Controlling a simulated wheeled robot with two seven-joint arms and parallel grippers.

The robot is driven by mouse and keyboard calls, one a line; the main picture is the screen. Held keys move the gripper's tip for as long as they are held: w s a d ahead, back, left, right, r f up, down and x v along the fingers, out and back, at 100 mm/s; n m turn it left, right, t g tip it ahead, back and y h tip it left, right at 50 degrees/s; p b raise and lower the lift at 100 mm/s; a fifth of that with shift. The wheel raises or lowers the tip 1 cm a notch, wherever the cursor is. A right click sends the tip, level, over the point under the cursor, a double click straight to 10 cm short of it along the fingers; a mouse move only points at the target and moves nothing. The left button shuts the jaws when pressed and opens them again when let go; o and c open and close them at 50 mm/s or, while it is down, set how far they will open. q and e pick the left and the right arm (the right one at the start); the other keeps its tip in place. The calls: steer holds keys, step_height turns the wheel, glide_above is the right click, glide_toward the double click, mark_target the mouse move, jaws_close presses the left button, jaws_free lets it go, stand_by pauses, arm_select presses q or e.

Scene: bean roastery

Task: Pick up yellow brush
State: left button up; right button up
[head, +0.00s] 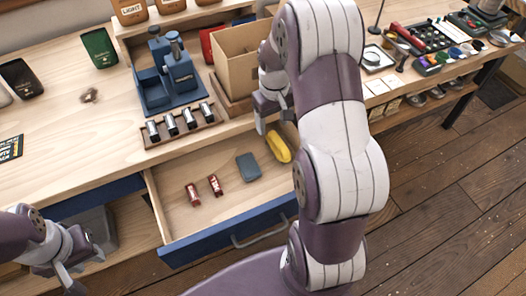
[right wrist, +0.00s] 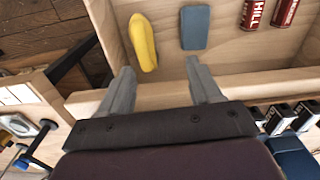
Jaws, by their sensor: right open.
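The yellow brush (head: 278,147) lies in the open drawer (head: 222,240), near its right back corner. In the right wrist view the yellow brush (right wrist: 143,42) shows whole, beyond my left-hand fingertip. My right gripper (head: 274,118) is open and empty, above the drawer's back edge. In the right wrist view my right gripper's (right wrist: 160,68) fingers are spread, with bare drawer floor between their tips, apart from the brush. My left gripper (head: 82,268) is at the lower left, left of the drawer and far from the brush; its jaw opening is unclear.
A grey-blue block (head: 248,166) and two red cans (head: 204,187) share the drawer. On the counter above stand a cardboard box (head: 240,57), a blue machine (head: 165,80) and a tray of small canisters (head: 180,125). The drawer's front left floor is clear.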

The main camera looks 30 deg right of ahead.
mark_target(281, 144)
steer(key=d+f, duration=0.1)
steer(key=f, duration=0.3)
steer(key=d+f, duration=0.1)
steer(key=f, duration=0.4)
steer(key=d+f, duration=0.1)
steer(key=f, duration=0.3)
steer(key=shift+w+d+f, duration=0.15)
steer(key=shift+d, duration=0.25)
steer(key=shift+w+f, duration=0.1)
steer(key=shift+f, duration=0.4)
steer(key=shift+r, duration=0.1)
steer(key=c, duration=0.9)
steer(key=shift+r, duration=0.6)
steer(key=s, duration=0.2)
steer(key=s+a, duration=0.1)
steer(key=s, duration=0.1)
steer(key=shift+r+b, duration=0.3)
steer(key=shift+r, duration=0.05)
step_height(281, 144, up, 13)
steer(key=shift+r+p, duration=0.1)
steer(key=shift+p, duration=0.35)
